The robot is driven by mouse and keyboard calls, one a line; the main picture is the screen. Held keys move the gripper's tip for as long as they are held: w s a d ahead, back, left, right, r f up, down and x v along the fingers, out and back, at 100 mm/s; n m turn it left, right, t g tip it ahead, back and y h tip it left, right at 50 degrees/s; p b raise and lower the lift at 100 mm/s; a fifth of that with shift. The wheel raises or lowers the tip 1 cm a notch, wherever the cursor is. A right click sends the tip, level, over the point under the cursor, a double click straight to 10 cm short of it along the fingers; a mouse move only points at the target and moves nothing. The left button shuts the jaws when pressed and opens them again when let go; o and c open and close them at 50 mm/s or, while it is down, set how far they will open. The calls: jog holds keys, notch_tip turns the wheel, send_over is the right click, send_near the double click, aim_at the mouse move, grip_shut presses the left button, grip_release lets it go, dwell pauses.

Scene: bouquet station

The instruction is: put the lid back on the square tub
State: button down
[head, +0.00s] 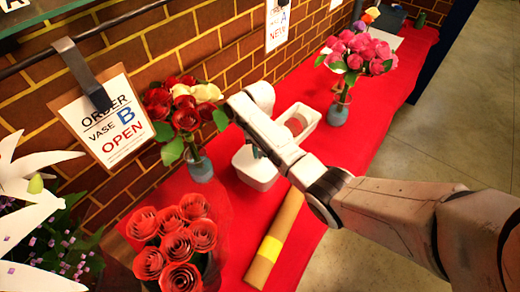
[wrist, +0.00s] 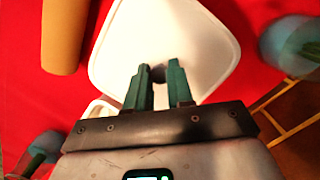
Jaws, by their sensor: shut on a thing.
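The square tub (head: 257,182) is white and stands on the red cloth, partly behind my arm in the head view. In the wrist view a white square lid (wrist: 200,38) with rounded corners fills the upper middle, and its small dark knob (wrist: 158,74) sits between the teal fingertips. My gripper (wrist: 160,80) is shut on the lid by this knob. I cannot tell whether the lid touches the rim all round.
A second white container (head: 312,112) stands just behind the tub. A brown paper roll (head: 285,225) with a yellow band lies in front. A blue vase (head: 200,168) of red and cream flowers is at left, and another vase (head: 338,112) of pink flowers at back right. Red roses (head: 180,245) stand front left.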

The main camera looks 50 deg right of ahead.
dwell(0.3)
jog(key=c, duration=0.9)
grip_release()
jog(key=shift+o, duration=0.4)
jog(key=o, duration=0.4)
jog(key=shift+r, duration=0.1)
jog(key=shift+r+p, duration=1.2)
jog(key=shift+p, duration=0.05)
jog(key=shift+r, duration=2.2)
